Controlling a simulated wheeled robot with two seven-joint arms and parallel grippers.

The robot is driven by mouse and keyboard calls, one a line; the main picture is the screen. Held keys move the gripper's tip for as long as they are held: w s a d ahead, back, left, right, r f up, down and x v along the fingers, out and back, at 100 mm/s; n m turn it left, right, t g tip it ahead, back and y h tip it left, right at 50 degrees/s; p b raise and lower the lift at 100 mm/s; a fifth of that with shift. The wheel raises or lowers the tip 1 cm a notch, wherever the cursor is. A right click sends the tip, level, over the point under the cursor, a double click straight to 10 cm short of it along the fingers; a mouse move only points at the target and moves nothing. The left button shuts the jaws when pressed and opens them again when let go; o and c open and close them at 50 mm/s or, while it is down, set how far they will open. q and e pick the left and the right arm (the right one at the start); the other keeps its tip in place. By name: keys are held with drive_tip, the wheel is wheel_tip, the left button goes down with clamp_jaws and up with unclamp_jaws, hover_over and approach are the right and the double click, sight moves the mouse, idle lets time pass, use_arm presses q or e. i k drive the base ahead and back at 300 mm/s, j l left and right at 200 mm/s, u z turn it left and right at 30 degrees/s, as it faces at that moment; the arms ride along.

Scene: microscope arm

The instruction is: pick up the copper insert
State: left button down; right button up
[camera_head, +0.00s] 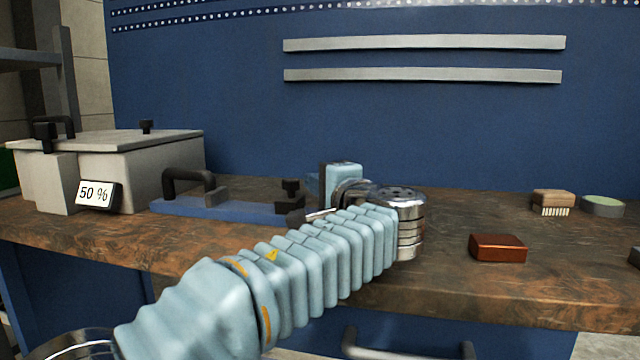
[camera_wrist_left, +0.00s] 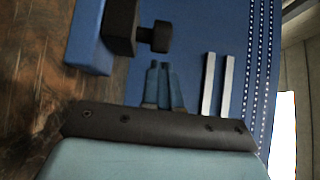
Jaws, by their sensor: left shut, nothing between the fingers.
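The copper insert (camera_head: 498,247), a small reddish-brown block with rounded edges, lies on the brown worktop to the right of my left arm in the head view. My left gripper shows as a light blue body (camera_head: 341,178) behind the end of my sleeved arm, to the left of and apart from the copper insert. Its fingers are mostly hidden in the head view. In the left wrist view my left gripper (camera_wrist_left: 162,68) has its two narrow fingers close together, with nothing between them. The copper insert is not in the wrist view. My right gripper is in neither view.
A blue fixture (camera_head: 225,205) with a black handle and knob stands left of my gripper; it also shows in the wrist view (camera_wrist_left: 88,40). A grey lidded box (camera_head: 150,165) reading 50 % is farther left. A brush (camera_head: 553,200) and round tin (camera_head: 603,207) lie behind the insert.

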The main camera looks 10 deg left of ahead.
sight(490, 247)
drive_tip(key=k+l, duration=0.4)
drive_tip(key=l, duration=0.15)
drive_tip(key=k+l, duration=0.35)
drive_tip(key=l, duration=0.2)
